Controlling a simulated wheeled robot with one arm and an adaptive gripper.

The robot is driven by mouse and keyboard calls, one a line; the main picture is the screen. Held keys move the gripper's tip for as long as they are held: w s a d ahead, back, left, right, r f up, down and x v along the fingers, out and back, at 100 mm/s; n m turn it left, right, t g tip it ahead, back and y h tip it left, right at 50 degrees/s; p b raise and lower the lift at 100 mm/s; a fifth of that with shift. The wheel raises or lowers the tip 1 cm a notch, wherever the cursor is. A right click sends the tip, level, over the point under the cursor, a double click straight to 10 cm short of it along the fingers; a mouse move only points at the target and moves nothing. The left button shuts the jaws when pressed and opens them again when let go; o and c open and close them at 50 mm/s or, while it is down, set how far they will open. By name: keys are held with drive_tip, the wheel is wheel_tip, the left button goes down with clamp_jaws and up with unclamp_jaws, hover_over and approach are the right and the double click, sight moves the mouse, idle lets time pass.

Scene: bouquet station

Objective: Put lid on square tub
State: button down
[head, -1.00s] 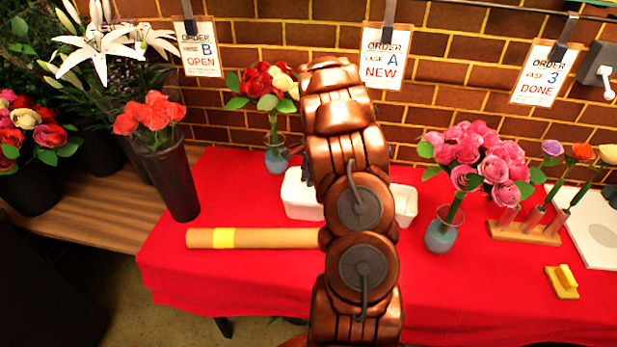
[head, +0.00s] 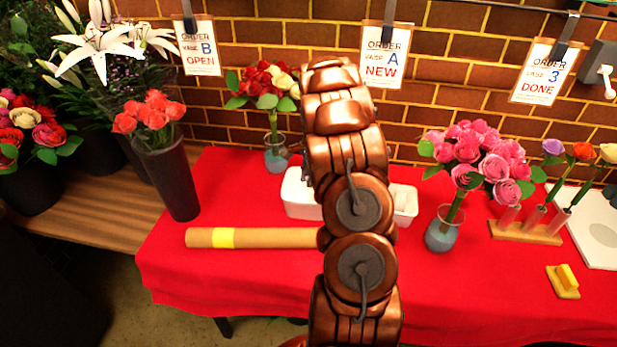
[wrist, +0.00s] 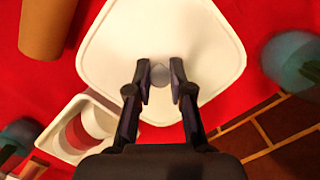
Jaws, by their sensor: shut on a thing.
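My gripper (wrist: 160,80) is shut on the knob (wrist: 160,75) of a white, rounded-square lid (wrist: 160,32) in the wrist view. The lid lies broad and flat below the fingers and hides what is directly under it. A white container (wrist: 56,143) holding round red and white contents shows at the lower left of the wrist view, beside the lid's edge. In the head view, white parts show left (head: 299,198) and right (head: 405,205) of my arm, which hides the middle and my gripper. I cannot tell whether the lid touches a tub.
A brown paper roll (head: 275,238) lies left of my arm on the red cloth (head: 230,275). A vase with red and cream roses (head: 277,155) stands behind. A vase with pink roses (head: 443,235), a wooden tube rack (head: 525,233) and a yellow block (head: 563,281) are at right.

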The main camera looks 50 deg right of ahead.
drive_tip(key=shift+c, duration=2.4)
unclamp_jaws()
drive_tip(key=shift+r, duration=0.1)
drive_tip(key=shift+r+p, duration=0.5)
drive_tip(key=shift+r, duration=2.9)
clamp_jaws()
